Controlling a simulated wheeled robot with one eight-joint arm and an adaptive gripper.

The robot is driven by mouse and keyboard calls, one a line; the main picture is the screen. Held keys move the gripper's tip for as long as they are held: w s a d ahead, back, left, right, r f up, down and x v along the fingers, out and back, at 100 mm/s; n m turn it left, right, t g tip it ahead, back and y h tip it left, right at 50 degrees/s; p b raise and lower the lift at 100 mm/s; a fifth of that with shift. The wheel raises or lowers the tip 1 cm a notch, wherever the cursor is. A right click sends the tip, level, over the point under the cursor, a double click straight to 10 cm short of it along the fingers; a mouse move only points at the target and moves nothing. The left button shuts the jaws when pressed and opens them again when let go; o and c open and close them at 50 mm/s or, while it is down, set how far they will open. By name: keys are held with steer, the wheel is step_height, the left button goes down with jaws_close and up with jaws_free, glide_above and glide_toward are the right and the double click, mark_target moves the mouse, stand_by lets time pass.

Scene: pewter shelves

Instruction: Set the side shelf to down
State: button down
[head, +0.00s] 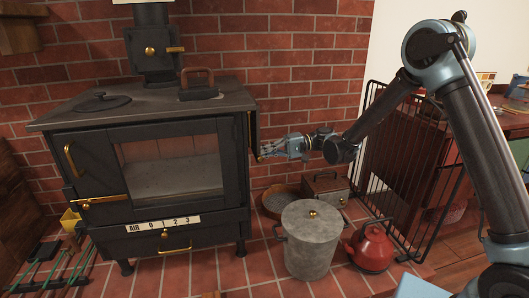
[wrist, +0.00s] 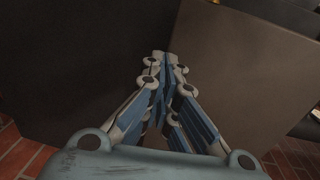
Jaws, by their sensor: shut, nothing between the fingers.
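The black stove (head: 105,180) stands against the brick wall in the head view. A narrow dark panel with a brass strip, seemingly the side shelf (head: 254,130), shows nearly edge-on at the stove's right side, upright just below the stovetop level. My gripper (head: 264,152) is shut and empty beside the lower part of this panel; I cannot tell whether it touches. In the wrist view my gripper (wrist: 163,60) points at the meeting of a dark surface on the left and a brownish panel (wrist: 245,70) on the right. The shelf's hinge is hidden.
A lidded grey metal bin (head: 310,245), a red kettle (head: 372,248), a round pan (head: 279,203) and a box (head: 326,187) stand on the tiles below my arm. A black metal guard (head: 410,170) stands to the right. Fire tools (head: 50,265) lie at left.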

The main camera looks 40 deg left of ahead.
steer(key=f+v, duration=0.1)
steer(key=v, duration=1.3)
steer(key=shift+f, duration=0.3)
